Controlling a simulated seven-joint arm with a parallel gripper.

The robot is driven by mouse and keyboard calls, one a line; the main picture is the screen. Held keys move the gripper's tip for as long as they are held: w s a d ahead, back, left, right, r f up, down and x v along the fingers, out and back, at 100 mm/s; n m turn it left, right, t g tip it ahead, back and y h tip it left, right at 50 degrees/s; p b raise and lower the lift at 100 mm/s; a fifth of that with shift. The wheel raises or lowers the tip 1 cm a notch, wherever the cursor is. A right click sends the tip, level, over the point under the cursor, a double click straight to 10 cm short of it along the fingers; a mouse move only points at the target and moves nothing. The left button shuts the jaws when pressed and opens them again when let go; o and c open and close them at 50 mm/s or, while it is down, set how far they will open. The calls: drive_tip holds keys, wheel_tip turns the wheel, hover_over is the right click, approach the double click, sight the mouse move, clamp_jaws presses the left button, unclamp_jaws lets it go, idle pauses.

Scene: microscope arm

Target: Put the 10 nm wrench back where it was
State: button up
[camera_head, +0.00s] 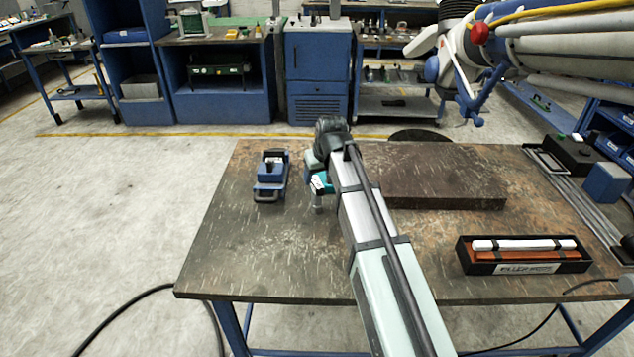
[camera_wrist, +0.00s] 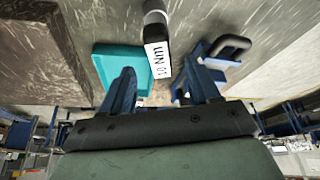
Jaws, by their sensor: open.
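The wrench shows in the wrist view as a dark shaft with a white label (camera_wrist: 158,58) reading "10 Nm". Its labelled end lies between and just beyond the fingertips of my gripper (camera_wrist: 163,82). The two blue fingers are apart, with gaps on both sides of the label. A teal block (camera_wrist: 112,62) is beside the wrench, close to the left finger. In the head view my arm mostly hides this spot; the teal block (camera_head: 321,184) shows beside my wrist.
A blue device with a handle (camera_head: 270,176) stands at the table's back left. A thick dark slab (camera_head: 440,188) lies right of my wrist. A black case (camera_head: 525,268) holds a white and a reddish bar at the right. The table's front left (camera_head: 250,255) is clear.

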drive_tip(key=shift+v, duration=3)
